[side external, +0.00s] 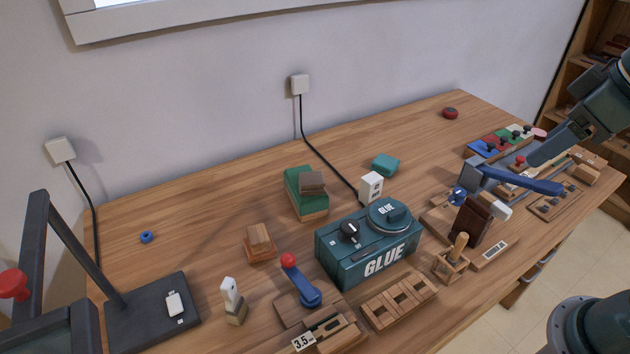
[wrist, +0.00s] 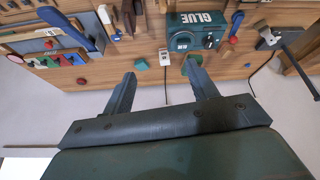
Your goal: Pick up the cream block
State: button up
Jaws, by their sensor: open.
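A pale cream block (side external: 514,131) appears to sit at the far end of a row of coloured knobbed blocks at the table's back right. The same row shows small at the left of the wrist view, where I cannot make the cream one out clearly. A white upright block (side external: 371,187), with dark marks and a cable beside it, stands behind the glue box; it also shows in the wrist view (wrist: 164,57). My gripper (wrist: 160,66) is open, with nothing between its fingers. In the side external view it hangs at the right, near the coloured row.
A teal glue box (side external: 368,247) stands mid-table. A blue-handled lever (side external: 520,180) lies near the coloured row. A green block stack (side external: 306,195), a teal lump (side external: 385,165) and a red button (side external: 450,113) stand farther back. The back centre of the table is mostly clear.

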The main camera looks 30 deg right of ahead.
jog(key=w+a+n+g+y, duration=0.15)
jog(key=w+n, duration=0.35)
jog(key=w, duration=0.6)
jog(key=n+g+y, duration=0.3)
jog(key=n+g, duration=0.1)
jog(key=n, duration=0.8)
send_over(376, 175)
jog(key=d, duration=0.4)
notch_tip(376, 175, down, 19)
jog(key=shift+w+a+r, duration=0.1)
jog(key=shift+w, duration=0.1)
jog(key=shift+h, duration=0.25)
jog(key=shift+x, duration=4.3)
jog(key=shift+a, duration=0.1)
jog(key=shift+a+x, duration=0.1)
jog(key=shift+x, duration=1.2)
jog(key=shift+a+x, duration=0.15)
jog(key=shift+x, duration=1.1)
